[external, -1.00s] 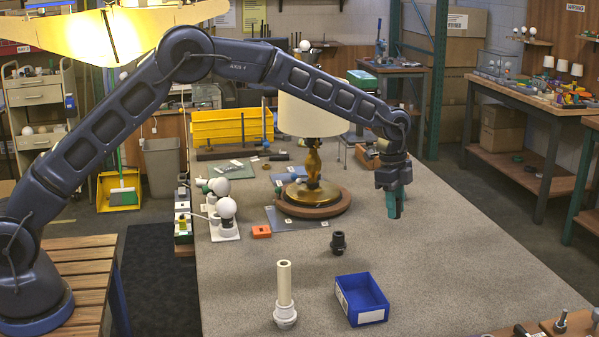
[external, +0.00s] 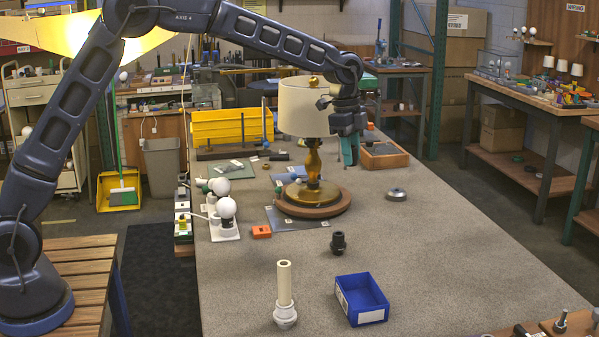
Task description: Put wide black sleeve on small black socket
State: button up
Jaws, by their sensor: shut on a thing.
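My gripper (external: 350,158), with teal fingers pointing down, is above the far part of the table, just right of the lamp. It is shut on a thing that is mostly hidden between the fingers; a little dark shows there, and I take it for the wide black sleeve. A small black part (external: 338,243), which looks like the small black socket, stands upright on the table nearer the camera, well apart from my gripper.
The lamp with white shade (external: 303,108) stands on a round brown base close left of my gripper. A wooden tray (external: 400,160) and a grey ring (external: 396,194) lie to the right. A blue bin (external: 361,300) and white post (external: 285,290) stand in front.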

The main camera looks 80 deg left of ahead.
jog(key=s, duration=0.2)
send_over(338, 243)
jog(key=a, duration=0.2)
jog(key=f, duration=1.9)
jog(key=shift+w+d, duration=0.25)
jog(key=shift+w, duration=0.05)
jog(key=shift+f, duration=0.45)
jog(key=o, duration=1)
jog(key=shift+c, duration=0.2)
jog(key=shift+r, duration=0.1)
